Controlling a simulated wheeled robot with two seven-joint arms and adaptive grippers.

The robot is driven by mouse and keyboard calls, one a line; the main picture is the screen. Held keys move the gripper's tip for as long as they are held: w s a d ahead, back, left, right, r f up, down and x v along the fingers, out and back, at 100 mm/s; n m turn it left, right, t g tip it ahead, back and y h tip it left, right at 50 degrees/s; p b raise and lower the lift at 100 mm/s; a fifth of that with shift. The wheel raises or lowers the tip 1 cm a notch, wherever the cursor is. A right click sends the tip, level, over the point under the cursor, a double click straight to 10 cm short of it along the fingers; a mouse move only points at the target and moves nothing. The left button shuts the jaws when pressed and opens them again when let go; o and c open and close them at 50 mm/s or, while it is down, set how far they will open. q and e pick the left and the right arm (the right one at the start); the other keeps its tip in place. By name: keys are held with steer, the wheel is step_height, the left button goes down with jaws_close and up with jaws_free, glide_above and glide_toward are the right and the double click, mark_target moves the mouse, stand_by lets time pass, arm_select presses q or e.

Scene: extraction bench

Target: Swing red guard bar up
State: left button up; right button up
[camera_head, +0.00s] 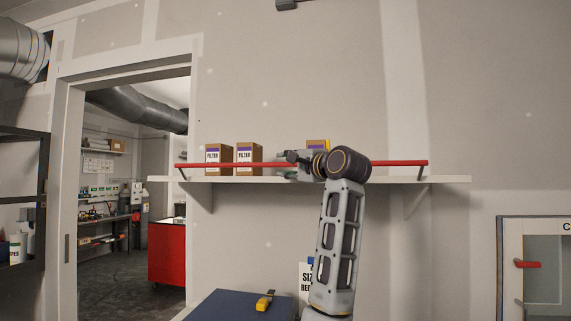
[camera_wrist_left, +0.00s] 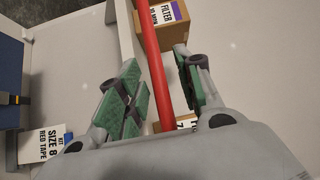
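The red guard bar (camera_head: 400,163) runs level along the front of the white wall shelf (camera_head: 445,180), just above its edge. My left gripper (camera_head: 291,158) is at the middle of the bar, and my wrist hides part of it. In the left wrist view, the red bar (camera_wrist_left: 148,40) passes between the two green-padded fingers of the left gripper (camera_wrist_left: 157,62). The fingers are apart, with a gap visible on both sides of the bar. My right gripper is not in view.
Filter boxes (camera_head: 219,155) stand on the shelf behind the bar; another box (camera_head: 319,144) is partly hidden by my wrist. A dark blue surface (camera_head: 235,304) with a yellow-and-black item (camera_head: 265,300) lies below. A doorway is at left. A cabinet (camera_head: 545,268) is at right.

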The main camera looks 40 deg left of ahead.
arm_select(q)
steer(key=shift+x, duration=0.8)
jaws_close()
